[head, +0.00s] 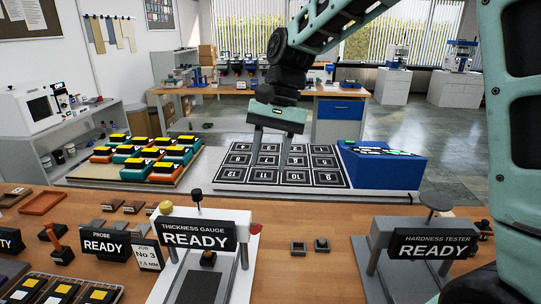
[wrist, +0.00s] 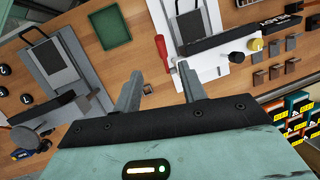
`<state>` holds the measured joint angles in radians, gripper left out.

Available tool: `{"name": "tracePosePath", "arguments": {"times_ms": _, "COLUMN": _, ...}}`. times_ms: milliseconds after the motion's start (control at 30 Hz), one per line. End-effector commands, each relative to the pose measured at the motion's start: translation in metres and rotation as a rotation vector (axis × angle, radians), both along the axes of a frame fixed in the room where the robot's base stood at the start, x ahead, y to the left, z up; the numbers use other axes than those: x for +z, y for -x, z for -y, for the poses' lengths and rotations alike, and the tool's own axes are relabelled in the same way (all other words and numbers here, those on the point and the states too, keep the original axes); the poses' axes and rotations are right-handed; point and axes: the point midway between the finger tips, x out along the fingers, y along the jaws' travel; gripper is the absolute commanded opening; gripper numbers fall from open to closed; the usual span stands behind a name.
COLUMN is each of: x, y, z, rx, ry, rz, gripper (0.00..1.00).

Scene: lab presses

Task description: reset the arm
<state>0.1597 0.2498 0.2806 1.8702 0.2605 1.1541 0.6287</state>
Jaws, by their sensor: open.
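My gripper (head: 269,150) hangs from my teal arm above the bench in the head view, its two grey fingers pointing down and apart. Behind it in that view is a black mat with numbered squares (head: 236,176). In the wrist view my gripper (wrist: 161,88) shows its fingers spread with nothing between them. Past the fingertips lie the wooden bench and the thickness gauge (wrist: 195,35), clear of the fingers.
The thickness gauge (head: 199,238) and hardness tester (head: 433,245) both read READY on the near bench. A probe sign (head: 104,245) stands at left. Teal and orange blocks (head: 136,160) sit on a board; a blue box (head: 382,168) stands right of the mat.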

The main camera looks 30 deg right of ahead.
Motion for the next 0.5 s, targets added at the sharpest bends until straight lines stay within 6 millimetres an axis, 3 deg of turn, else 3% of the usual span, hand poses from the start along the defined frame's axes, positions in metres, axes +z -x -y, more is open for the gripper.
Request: {"name": "tracePosePath", "arguments": {"times_ms": 500, "x": 0.0077, "y": -0.0010, "z": 0.0023, "rx": 0.000, "ry": 0.001, "rz": 0.001, "gripper": 0.41}}
